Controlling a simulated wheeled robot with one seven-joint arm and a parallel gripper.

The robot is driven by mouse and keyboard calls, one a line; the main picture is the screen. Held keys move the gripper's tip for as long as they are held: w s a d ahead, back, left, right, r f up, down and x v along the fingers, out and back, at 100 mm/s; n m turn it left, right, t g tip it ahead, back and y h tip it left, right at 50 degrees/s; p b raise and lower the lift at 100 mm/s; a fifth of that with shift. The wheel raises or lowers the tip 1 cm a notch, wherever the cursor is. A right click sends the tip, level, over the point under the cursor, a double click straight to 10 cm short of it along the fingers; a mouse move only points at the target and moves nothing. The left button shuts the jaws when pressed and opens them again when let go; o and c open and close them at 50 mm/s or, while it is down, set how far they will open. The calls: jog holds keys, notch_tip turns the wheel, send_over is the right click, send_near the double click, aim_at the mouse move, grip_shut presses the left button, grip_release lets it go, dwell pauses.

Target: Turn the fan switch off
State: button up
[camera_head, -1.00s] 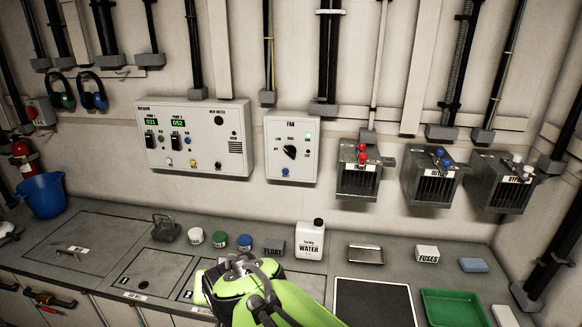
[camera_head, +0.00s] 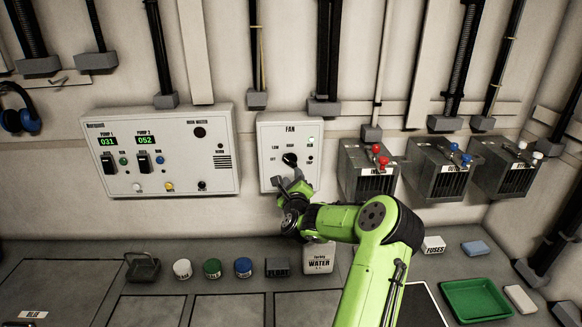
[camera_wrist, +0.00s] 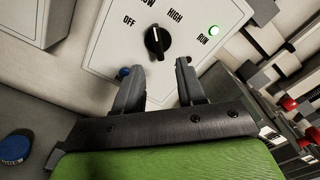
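The white fan panel (camera_head: 268,135) hangs on the wall, labelled FAN. Its black rotary knob (camera_head: 290,160) sits among the marks OFF, LOW and HIGH. In the wrist view the knob (camera_wrist: 158,41) has its white line near upright, between LOW and HIGH as seen there. The green RUN lamp (camera_wrist: 214,30) is lit. A blue button (camera_wrist: 124,73) is below the knob, partly behind a finger. My gripper (camera_wrist: 160,80) is open and empty, its two fingers apart just below the knob and not around it. In the head view my gripper (camera_head: 291,186) covers the panel's lower part.
A pump panel (camera_head: 165,150) is left of the fan panel. Grey boxes with red (camera_head: 376,155) and blue levers stand to the right. A water jug (camera_head: 318,258) and several jars are on the counter below my arm.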

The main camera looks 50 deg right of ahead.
aim_at(290, 163)
jog(key=x, duration=0.8)
jog(key=shift+w+d, duration=0.15)
jog(key=shift+w, duration=0.3)
grip_shut()
